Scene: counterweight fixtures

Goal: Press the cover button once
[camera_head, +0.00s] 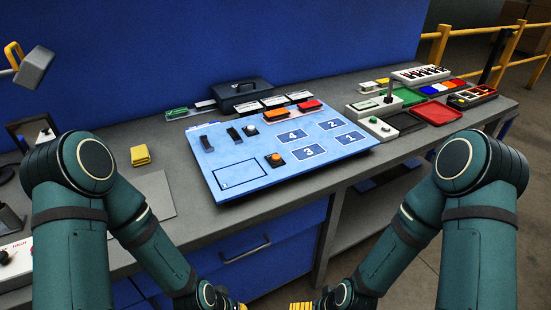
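A light blue panel (225,178) lies on the grey workbench, with numbered dark blue squares 1 to 4 on it. An orange button on a dark base (275,160) sits near the panel's middle. A second small round button on a dark base (250,130) sits further back, beside dark upright bars. I cannot tell from labels which one is the cover button. My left gripper (241,306) and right gripper (301,306) show only as yellow parts at the bottom edge, below and apart from the panel. Their fingers are mostly cut off.
A dark box with a handle (242,93) stands behind the panel. A yellow block (140,155) lies to the left. A red tray (436,112) and other small fixtures fill the right end. A drawer handle (245,250) protrudes from the bench front. The grey bench (190,160) is bare beside the panel's left edge.

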